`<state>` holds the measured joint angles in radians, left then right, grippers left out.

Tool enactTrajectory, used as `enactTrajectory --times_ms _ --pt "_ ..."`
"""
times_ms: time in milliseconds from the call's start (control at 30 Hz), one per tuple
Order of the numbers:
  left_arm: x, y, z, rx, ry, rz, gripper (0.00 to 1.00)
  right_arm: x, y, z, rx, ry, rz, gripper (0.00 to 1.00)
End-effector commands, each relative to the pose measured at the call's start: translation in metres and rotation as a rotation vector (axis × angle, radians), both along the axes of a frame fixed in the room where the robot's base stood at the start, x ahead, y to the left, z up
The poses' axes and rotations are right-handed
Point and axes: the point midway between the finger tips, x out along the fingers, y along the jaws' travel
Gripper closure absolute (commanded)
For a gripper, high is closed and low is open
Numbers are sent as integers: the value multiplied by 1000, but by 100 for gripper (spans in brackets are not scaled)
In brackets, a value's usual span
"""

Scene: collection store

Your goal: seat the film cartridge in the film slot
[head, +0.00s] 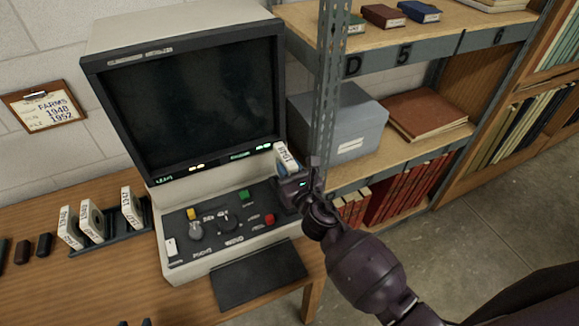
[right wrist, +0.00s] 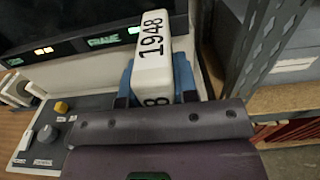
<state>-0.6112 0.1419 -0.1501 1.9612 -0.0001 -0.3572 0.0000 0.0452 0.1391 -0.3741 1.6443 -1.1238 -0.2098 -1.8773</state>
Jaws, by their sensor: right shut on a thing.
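A white film cartridge (head: 284,156) marked 1948 is in my right gripper (head: 288,172), at the right edge of the microfilm reader (head: 172,30). In the right wrist view the cartridge (right wrist: 152,60) stands up between the blue fingers of the gripper (right wrist: 156,88), which is shut on it. The cartridge is beside the lower right corner of the dark screen, above the right end of the control panel (head: 210,243). I cannot make out the film slot; my gripper covers that part of the panel.
Several white cartridges stand in a dark rack (head: 112,243) left of the reader. A metal shelf post (head: 328,90) rises close to my right gripper. The shelves hold a grey box (head: 345,118) and red books. A dark pad (head: 258,274) lies in front of the reader.

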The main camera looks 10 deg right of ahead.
Motion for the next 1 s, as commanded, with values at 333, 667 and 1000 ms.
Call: enactTrajectory --times_ms 333,667,1000 --pt "3 0 -14 0 -12 -1 57 0 0 -21 -1 -1 0 100" --pt "9 -2 -35 -1 -23 -4 57 0 -1 -51 0 0 -2 100" --pt "9 -2 -44 -1 -19 -5 57 0 -1 -57 -1 -1 -1 100"
